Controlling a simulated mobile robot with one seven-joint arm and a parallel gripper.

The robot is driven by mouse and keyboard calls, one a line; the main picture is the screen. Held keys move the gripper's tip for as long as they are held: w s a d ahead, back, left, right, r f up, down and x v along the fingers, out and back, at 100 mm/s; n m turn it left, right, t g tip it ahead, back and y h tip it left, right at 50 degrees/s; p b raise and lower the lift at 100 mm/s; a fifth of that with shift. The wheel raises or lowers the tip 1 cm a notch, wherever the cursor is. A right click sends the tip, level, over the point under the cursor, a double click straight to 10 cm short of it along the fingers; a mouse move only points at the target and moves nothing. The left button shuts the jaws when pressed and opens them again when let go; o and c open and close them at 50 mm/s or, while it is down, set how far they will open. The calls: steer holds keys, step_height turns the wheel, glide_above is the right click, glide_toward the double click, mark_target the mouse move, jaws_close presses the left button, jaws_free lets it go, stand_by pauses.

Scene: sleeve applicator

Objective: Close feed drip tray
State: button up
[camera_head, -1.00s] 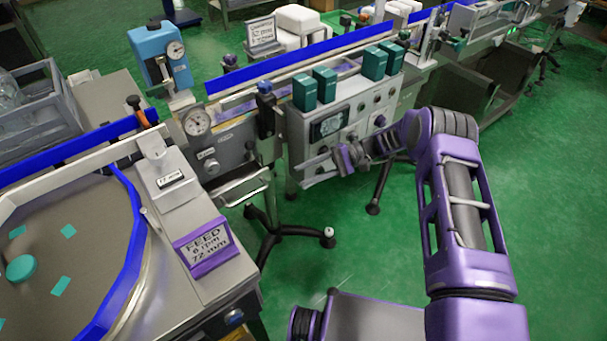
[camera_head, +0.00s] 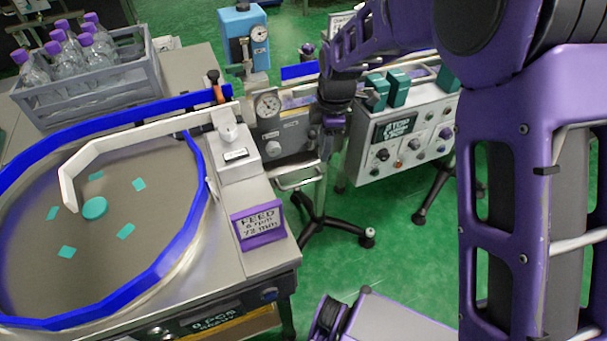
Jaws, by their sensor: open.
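The feed table (camera_head: 60,285) with its round grey disc and blue rim fills the left of the view. A purple-framed FEED sign (camera_head: 258,224) stands on its right corner. A shallow metal tray with a bar handle (camera_head: 297,180) juts out below the gauge unit, just behind the feed table; I cannot tell for sure that it is the feed drip tray. A yellowish panel (camera_head: 236,324) shows low on the feed table's front, cut by the frame. My gripper (camera_head: 328,145) is open, pointing down above and slightly right of the handle, apparently empty; its fingertips are small and partly hidden.
A grey control box (camera_head: 405,150) with green blocks stands right of my gripper. The gauge unit (camera_head: 285,133) and a blue press (camera_head: 243,38) are behind. A crate of bottles (camera_head: 95,95) is at the back left. A black tripod foot (camera_head: 330,232) stands on open green floor.

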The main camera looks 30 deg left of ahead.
steer(key=s+a+r+n, duration=0.2)
steer(key=n, duration=0.1)
steer(key=b, duration=0.3)
glide_toward(304, 182)
steer(key=shift+t, duration=0.4)
steer(key=f, duration=0.7)
steer(key=shift+w+a+f, duration=0.15)
steer(key=shift+a+f, duration=0.2)
steer(key=shift+a, duration=0.05)
steer(key=shift+c, duration=0.3)
jaws_close()
